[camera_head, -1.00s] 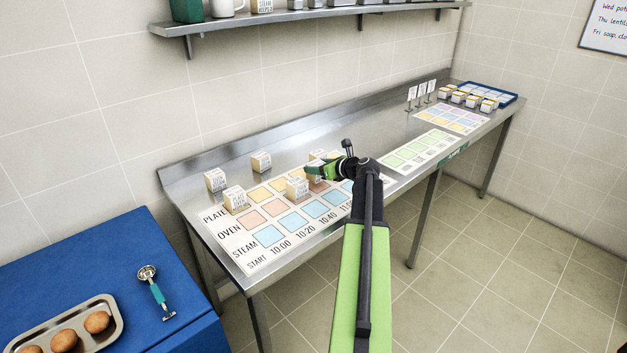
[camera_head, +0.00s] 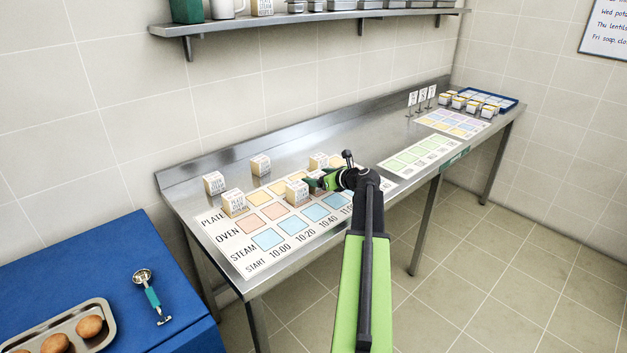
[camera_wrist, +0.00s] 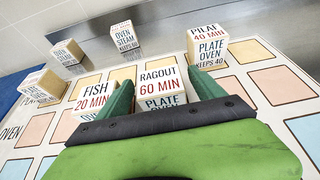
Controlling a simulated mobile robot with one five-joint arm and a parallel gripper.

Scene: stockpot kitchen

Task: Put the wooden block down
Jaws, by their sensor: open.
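Several pale wooden blocks with printed labels stand on the steel table. In the wrist view the block marked RAGOUT 60 MIN (camera_wrist: 160,88) stands upright between the tips of my open gripper (camera_wrist: 163,95). The FISH 20 MIN block (camera_wrist: 97,90) is just left of the left finger, and the PILAF 40 MIN block (camera_wrist: 209,48) stands beyond the right finger. The fingers hide parts of the nearer blocks. In the head view my gripper (camera_head: 316,183) is low over the printed chart (camera_head: 250,258), beside a block (camera_head: 297,192). Whether the fingers touch the blocks is unclear.
Other blocks stand at the chart's left end (camera_head: 234,202) and behind it (camera_head: 214,182), (camera_head: 260,165). Green squares (camera_head: 420,152), small sign stands (camera_head: 421,99) and a blue tray (camera_head: 512,104) lie farther right. A shelf (camera_head: 330,15) hangs above the table.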

